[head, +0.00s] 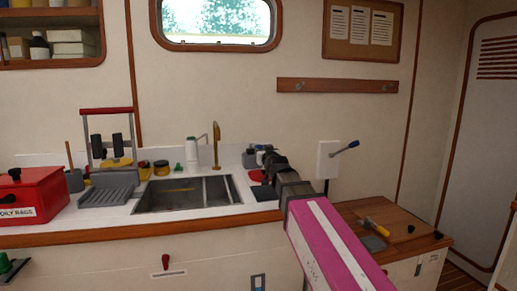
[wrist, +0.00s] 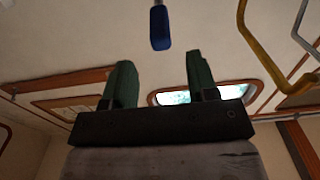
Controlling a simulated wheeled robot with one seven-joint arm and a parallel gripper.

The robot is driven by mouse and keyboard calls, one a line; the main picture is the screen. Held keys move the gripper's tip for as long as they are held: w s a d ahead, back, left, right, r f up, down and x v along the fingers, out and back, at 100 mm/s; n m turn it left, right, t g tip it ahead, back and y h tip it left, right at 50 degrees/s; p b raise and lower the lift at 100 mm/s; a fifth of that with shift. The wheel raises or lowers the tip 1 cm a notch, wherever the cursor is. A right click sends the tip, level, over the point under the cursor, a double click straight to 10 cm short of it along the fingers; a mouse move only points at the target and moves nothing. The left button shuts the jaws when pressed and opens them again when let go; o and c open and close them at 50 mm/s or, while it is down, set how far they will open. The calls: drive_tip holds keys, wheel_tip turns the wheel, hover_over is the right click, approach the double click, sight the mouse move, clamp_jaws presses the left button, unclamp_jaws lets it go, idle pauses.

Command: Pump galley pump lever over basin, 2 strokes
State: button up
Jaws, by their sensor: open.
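A blue grip (wrist: 160,28) on a thin stem shows in the wrist view, between and beyond my fingers and touching neither. I take it for the pump lever. A blue-gripped lever on a white wall plate (head: 328,160) also shows in the head view; I cannot tell whether it is the same one. The steel basin (head: 186,208) is set in the counter at centre-left. A brass spout (head: 216,143) stands behind it and shows in the wrist view (wrist: 262,52). My gripper (wrist: 158,64) is open and empty. In the head view my arm hides the counter right of the basin.
A red box (head: 40,196) and a grey rack (head: 108,188) stand left of the basin. A white bottle (head: 192,152) stands behind it. The wall above the counter is clear below the window.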

sight(259, 147)
drive_tip(key=x, duration=0.9)
drive_tip(key=shift+w, duration=0.15)
drive_tip(key=c, duration=0.9)
